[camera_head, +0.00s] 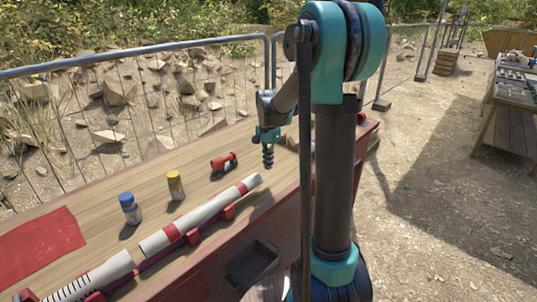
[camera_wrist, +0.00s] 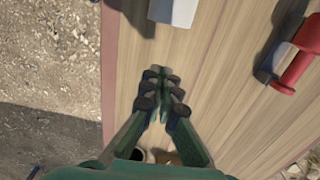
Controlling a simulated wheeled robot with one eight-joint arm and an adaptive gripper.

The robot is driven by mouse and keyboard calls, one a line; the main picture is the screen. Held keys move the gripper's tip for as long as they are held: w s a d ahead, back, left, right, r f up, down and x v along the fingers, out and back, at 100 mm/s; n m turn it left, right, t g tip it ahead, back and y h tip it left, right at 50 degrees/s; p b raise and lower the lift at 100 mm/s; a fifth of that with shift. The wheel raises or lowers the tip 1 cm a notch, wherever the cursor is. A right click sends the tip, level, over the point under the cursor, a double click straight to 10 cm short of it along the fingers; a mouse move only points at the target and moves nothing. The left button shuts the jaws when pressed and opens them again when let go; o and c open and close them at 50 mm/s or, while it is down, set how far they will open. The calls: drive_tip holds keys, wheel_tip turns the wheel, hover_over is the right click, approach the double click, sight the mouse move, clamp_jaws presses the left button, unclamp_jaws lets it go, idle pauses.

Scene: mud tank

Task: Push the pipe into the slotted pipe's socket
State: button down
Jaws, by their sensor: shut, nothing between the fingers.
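The pipe (camera_head: 208,208), white with red bands, lies along the table's front side in the head view. Its near end is close to the slotted pipe (camera_head: 85,283), a white pipe with dark slots at the lower left; a small gap shows between them. My gripper (camera_head: 268,164) is shut and empty, pointing down above the table just beyond the pipe's far end. In the wrist view, my gripper's fingertips (camera_wrist: 162,73) are together, and the pipe's white end (camera_wrist: 173,10) shows at the top, apart from them.
The pipes rest on a red rail with red supports (camera_head: 228,212). A red tool (camera_head: 223,161), a yellow-labelled jar (camera_head: 175,186), a blue-capped bottle (camera_head: 130,209) and a red cloth (camera_head: 40,246) lie behind. A dark tray (camera_head: 251,265) is below the table's front edge.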

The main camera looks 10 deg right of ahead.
sight(246, 180)
wheel_tip(246, 180, down, 3)
drive_tip(key=shift+f, duration=0.2)
drive_tip(key=shift+s+a+r, duration=0.1)
drive_tip(key=shift+s+a, duration=0.35)
drive_tip(key=shift+a, duration=0.15)
drive_tip(key=shift+s+a+r, duration=0.1)
drive_tip(key=shift+s+a, duration=0.3)
drive_tip(key=shift+a, duration=0.2)
drive_tip(key=shift+s+a, duration=0.35)
drive_tip(key=shift+a, duration=0.15)
drive_tip(key=s+a, duration=0.1)
drive_tip(key=a, duration=0.1)
drive_tip(key=s+a, duration=0.3)
drive_tip(key=a, duration=0.1)
drive_tip(key=shift+s+a, duration=0.1)
drive_tip(key=shift+s, duration=0.2)
